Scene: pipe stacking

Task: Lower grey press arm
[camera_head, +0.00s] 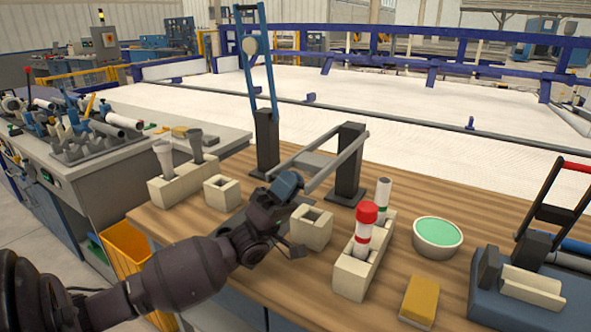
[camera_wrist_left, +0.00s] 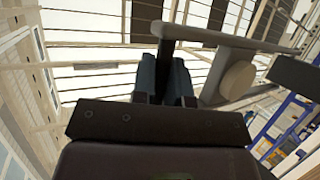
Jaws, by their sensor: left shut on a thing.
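The grey press arm (camera_head: 338,153) is a frame of two rails hinged on a dark post (camera_head: 348,172). It slopes down from the top of the post toward the left, to my left gripper (camera_head: 287,183). My left gripper is shut on the free end of the arm, and the fingers partly hide that end. In the left wrist view the gripper (camera_wrist_left: 166,78) has its fingers close together at the end of the grey press arm (camera_wrist_left: 225,43), with a pale round pad (camera_wrist_left: 237,82) beside them. My right gripper is not in view.
A raised blue press arm (camera_head: 272,75) stands behind. Beige blocks (camera_head: 312,230), a holder with a red-topped pipe (camera_head: 365,225), a green-filled bowl (camera_head: 437,235) and a yellow sponge (camera_head: 420,298) crowd the wooden table. A red-handled press (camera_head: 558,205) stands at the right.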

